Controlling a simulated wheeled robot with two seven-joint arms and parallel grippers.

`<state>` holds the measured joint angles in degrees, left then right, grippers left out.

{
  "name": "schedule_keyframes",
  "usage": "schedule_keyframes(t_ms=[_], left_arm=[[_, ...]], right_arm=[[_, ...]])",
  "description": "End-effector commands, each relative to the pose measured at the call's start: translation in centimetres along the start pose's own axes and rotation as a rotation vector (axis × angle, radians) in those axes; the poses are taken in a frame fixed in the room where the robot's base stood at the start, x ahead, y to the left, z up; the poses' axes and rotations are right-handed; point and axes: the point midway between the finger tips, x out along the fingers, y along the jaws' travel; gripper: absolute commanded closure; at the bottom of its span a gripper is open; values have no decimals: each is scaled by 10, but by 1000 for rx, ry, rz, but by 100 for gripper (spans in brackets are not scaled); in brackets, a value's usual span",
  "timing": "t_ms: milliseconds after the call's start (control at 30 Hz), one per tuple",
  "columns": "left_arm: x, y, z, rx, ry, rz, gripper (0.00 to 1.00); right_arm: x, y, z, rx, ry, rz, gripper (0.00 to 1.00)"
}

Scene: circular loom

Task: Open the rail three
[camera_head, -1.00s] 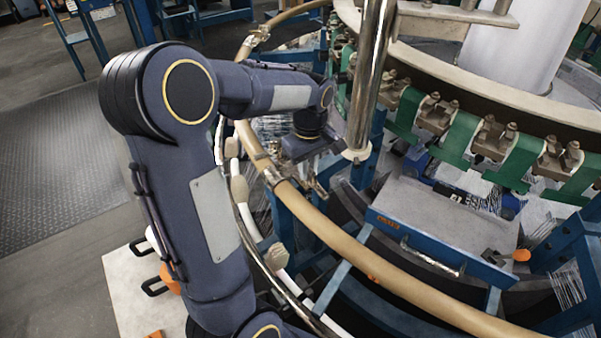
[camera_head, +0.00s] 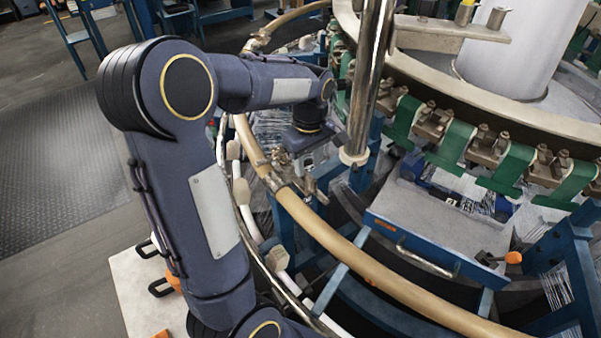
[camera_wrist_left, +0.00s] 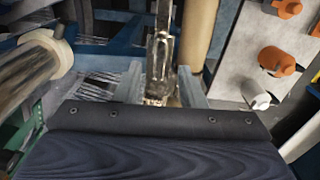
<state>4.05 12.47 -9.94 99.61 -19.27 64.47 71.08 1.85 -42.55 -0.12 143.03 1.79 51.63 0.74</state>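The tan curved rail (camera_head: 350,255) runs around the loom's front, with metal fittings on it. It seems to be the tan tube (camera_wrist_left: 196,30) in the left wrist view. My left gripper (camera_head: 308,178) is at the rail's metal joint (camera_head: 272,178), beside the upright chrome post. In the left wrist view the two fingers (camera_wrist_left: 160,90) stand apart, with a metal clasp (camera_wrist_left: 160,55) between them. Whether they touch the clasp is hard to tell. No opening in the rail is clear. My right gripper is not in view.
The chrome post (camera_head: 369,70) stands close to the right of my gripper. A blue-edged tray (camera_head: 430,240) lies behind the rail. The loom ring carries green-backed clamps (camera_head: 455,140). A white surface with orange knobs (camera_wrist_left: 285,60) shows at the right of the wrist view.

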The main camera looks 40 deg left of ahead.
Motion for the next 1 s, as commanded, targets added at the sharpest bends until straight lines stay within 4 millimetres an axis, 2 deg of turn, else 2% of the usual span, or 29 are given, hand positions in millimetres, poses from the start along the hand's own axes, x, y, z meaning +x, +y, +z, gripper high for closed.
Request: schedule_keyframes(t_ms=[33,133,467,567,667,767,900,1000], left_arm=[[-15,0,0,0,0,1,64],[-26,0,0,1,0,0,64],[-25,0,1,3,-1,1,64],[-30,-5,6,37,-11,21,64],[-42,-18,22,135,-32,79,64],[-58,-40,47,299,-51,174,64],[-74,-76,93,580,-40,334,64],[-76,-100,122,770,-3,436,64]], right_arm=[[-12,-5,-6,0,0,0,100],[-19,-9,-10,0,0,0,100],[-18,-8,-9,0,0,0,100],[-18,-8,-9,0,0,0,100],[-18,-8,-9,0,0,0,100],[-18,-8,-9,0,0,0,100],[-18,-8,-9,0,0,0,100],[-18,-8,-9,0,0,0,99]])
